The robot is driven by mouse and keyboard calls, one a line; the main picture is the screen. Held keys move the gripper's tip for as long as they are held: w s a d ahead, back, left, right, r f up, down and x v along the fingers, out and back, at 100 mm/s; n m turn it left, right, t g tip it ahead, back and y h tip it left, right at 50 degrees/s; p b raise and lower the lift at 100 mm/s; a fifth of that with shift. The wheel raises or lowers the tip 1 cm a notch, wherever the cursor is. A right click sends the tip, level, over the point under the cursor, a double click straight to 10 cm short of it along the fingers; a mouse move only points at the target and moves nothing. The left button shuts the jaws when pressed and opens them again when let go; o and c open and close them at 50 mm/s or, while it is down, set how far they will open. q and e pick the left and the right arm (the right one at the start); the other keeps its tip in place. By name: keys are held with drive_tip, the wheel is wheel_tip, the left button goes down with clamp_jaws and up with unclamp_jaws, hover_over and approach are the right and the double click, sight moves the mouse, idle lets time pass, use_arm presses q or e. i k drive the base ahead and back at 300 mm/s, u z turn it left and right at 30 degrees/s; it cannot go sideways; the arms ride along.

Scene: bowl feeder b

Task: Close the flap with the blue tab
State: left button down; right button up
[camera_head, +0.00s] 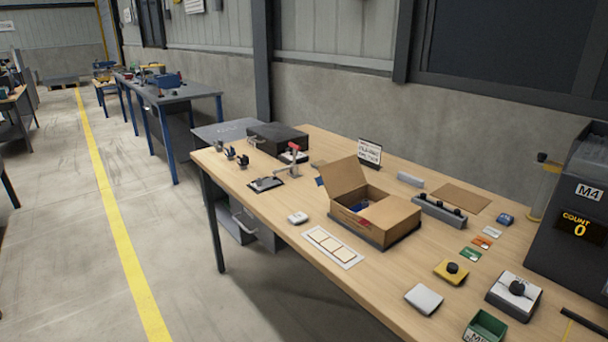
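An open cardboard box (400,224) sits on a dark base on the wooden table. One flap (347,177) stands raised at its far left side. A small blue patch (320,182) shows beside the box's left edge, near the base of the raised flap; I cannot tell if it is a tab on a flap. Another bluish thing (360,207) shows inside the box opening. A red mark is on the front wall. Neither of my grippers is in view.
The wooden table (290,220) also holds a white card strip (332,247), a toggle clamp (292,160), a yellow button box (451,270), a grey rack (440,212) and a green bin (486,327).

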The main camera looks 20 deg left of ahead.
sight(341, 176)
drive_tip(key=u, duration=2.25)
drive_tip(key=i, duration=3.45)
drive_tip(key=z, duration=3.8)
